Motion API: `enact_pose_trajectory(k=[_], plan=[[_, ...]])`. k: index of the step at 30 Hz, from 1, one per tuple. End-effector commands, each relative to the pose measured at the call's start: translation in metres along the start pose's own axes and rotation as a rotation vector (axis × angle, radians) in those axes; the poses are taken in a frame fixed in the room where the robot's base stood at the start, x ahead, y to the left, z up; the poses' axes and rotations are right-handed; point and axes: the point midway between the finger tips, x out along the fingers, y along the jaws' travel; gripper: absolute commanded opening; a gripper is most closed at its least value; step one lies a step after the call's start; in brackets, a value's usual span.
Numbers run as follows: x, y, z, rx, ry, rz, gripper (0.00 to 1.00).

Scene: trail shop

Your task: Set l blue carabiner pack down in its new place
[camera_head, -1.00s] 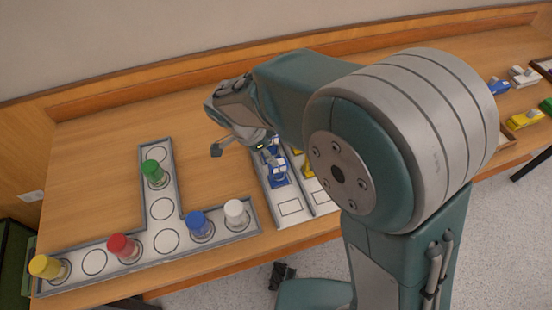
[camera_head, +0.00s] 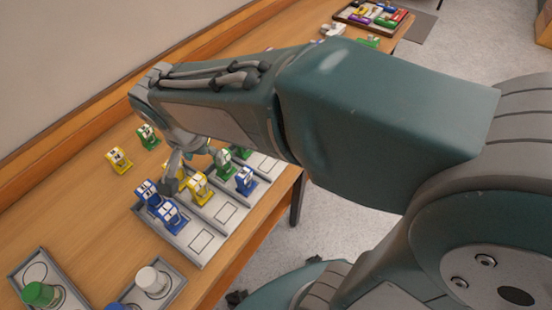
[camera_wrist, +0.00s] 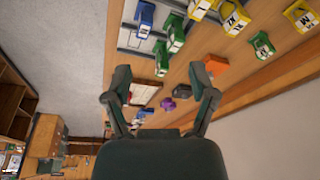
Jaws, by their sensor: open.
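Two blue carabiner packs (camera_head: 148,193) (camera_head: 169,217) stand one behind the other in the left lane of the grey lane tray (camera_head: 204,263). Another blue pack (camera_head: 246,180) stands in the right lane, in front of green packs. It cannot be told which blue pack is the L one; their letters are too small to read. My gripper (camera_head: 180,172) is over the back of the tray, close to a yellow pack (camera_head: 199,190), partly hidden by my arm. In the wrist view my gripper (camera_wrist: 160,88) is open, with nothing held between its fingers; a blue pack (camera_wrist: 144,20) shows beyond it.
Yellow (camera_head: 119,160) and green (camera_head: 148,136) packs stand on the table behind the tray. A printed slot (camera_head: 200,242) at the left lane's front is empty. Bottles, green (camera_head: 42,294) and white (camera_head: 152,281), stand in another tray at lower left. A dark tray (camera_head: 372,16) lies far off.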

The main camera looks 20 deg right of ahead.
Motion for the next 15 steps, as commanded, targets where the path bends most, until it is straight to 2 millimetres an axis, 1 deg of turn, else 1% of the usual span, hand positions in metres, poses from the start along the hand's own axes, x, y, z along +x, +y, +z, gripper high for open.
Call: enact_pose_trajectory(k=[1, 3, 5, 6, 9, 12, 15], plan=[[-0.009, 0.02, -0.006, -0.036, 0.006, -0.029, 0.73], [-0.017, 0.044, -0.01, -0.11, 0.017, -0.067, 0.73], [-0.024, 0.064, -0.012, -0.173, 0.034, -0.098, 0.73], [-0.027, 0.077, -0.012, -0.216, 0.048, -0.116, 0.73], [-0.035, 0.108, -0.01, -0.324, 0.098, -0.156, 0.73], [-0.04, 0.132, -0.005, -0.423, 0.154, -0.181, 0.73], [-0.042, 0.148, 0.0, -0.501, 0.201, -0.191, 0.73]])
